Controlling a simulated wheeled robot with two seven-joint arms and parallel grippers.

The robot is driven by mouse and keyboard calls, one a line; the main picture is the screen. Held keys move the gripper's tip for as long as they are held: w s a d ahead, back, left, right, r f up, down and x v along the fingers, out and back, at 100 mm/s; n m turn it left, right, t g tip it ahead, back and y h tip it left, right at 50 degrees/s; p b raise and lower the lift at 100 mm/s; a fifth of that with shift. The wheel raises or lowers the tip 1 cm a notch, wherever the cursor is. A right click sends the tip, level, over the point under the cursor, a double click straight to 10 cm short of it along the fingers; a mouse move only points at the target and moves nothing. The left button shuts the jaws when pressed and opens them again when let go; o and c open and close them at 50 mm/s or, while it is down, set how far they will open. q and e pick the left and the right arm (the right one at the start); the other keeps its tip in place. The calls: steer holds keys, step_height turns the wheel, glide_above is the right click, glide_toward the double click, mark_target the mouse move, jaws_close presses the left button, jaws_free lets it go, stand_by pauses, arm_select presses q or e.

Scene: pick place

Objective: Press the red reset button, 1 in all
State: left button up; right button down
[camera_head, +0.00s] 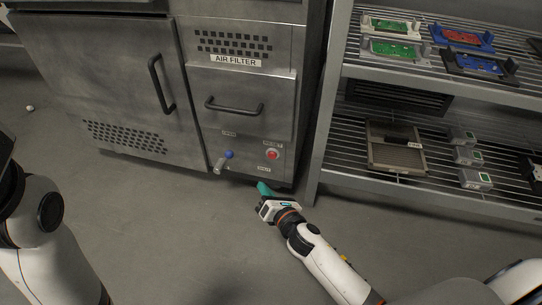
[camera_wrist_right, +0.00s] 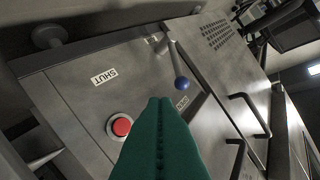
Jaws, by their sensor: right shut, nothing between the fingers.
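The red reset button (camera_head: 272,154) sits in a pale ring low on the front of the metal cabinet (camera_head: 285,100), under a small label. In the right wrist view the shut green fingertips (camera_wrist_right: 160,101) appear apart from the button. My left arm shows at the left edge, but its gripper fingers are not in view.
A lever with a blue knob (camera_head: 229,154) stands left of the button. A drawer handle (camera_head: 234,106) and a door handle (camera_head: 162,83) stick out. A metal shelf (camera_head: 410,186) with boards and boxes stands at right. The floor (camera_head: 180,230) in front is clear.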

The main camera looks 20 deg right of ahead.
mark_target(268, 156)
steer(key=w+d, duration=0.5)
steer(key=w, duration=0.2)
steer(key=shift+w+b, duration=0.15)
steer(key=shift+b, duration=0.2)
stand_by(1.9)
steer(key=shift+w+d, duration=0.15)
steer(key=shift+w, duration=0.15)
steer(key=shift+w+d, duration=0.3)
steer(key=shift+w, duration=0.05)
stand_by(0.7)
steer(key=shift+s+a, duration=0.45)
steer(key=shift+s, duration=0.25)
steer(key=shift+s+a+p, duration=0.25)
steer(key=shift+s+a, duration=0.5)
steer(key=shift+s, duration=0.3)
steer(key=shift+s+a+p, duration=0.25)
steer(key=shift+s+a, duration=0.45)
steer(key=shift+s, duration=0.3)
